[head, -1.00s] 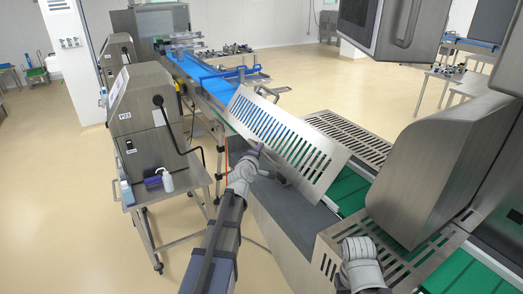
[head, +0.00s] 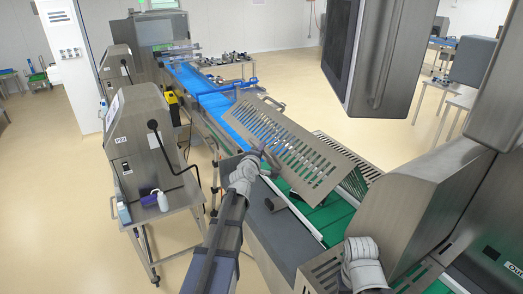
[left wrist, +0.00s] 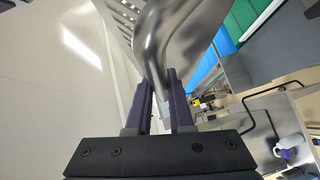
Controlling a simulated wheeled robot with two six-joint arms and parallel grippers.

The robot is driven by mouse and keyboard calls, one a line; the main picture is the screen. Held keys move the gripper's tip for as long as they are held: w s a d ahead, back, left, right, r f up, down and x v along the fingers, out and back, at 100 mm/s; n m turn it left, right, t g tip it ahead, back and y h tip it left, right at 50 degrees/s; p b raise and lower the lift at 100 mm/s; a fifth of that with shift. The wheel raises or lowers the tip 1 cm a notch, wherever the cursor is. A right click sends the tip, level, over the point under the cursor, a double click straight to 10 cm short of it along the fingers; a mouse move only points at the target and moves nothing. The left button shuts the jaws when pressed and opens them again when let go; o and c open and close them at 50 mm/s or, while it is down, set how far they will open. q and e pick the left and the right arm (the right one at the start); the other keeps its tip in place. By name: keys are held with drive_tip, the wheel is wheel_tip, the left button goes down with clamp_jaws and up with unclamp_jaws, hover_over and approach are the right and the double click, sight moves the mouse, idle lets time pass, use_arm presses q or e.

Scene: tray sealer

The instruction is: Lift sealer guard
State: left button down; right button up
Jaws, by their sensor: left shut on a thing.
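The sealer guard (head: 285,142) is a slotted steel cover in the middle of the head view. It is tilted up, with its near edge raised above the green conveyor (head: 328,216). My left gripper (head: 262,155) is at the guard's left front side. In the left wrist view, my left gripper (left wrist: 160,98) is shut on the bent steel handle (left wrist: 155,45), which passes between its fingers. The slotted guard shows behind the handle (left wrist: 122,20). Part of my right arm is at the bottom right of the head view; its fingers do not show.
A blue conveyor (head: 205,92) runs away beyond the guard. A steel machine on a small table (head: 140,145), with bottles, stands to the left. A large steel housing (head: 405,205) is close on the right, and a screen (head: 365,50) hangs above. Open floor lies at the left.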

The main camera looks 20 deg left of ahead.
use_arm(q)
drive_tip(key=shift+r, duration=0.15)
idle(0.3)
drive_tip(key=c, duration=0.8)
unclamp_jaws()
drive_tip(key=shift+s, duration=0.15)
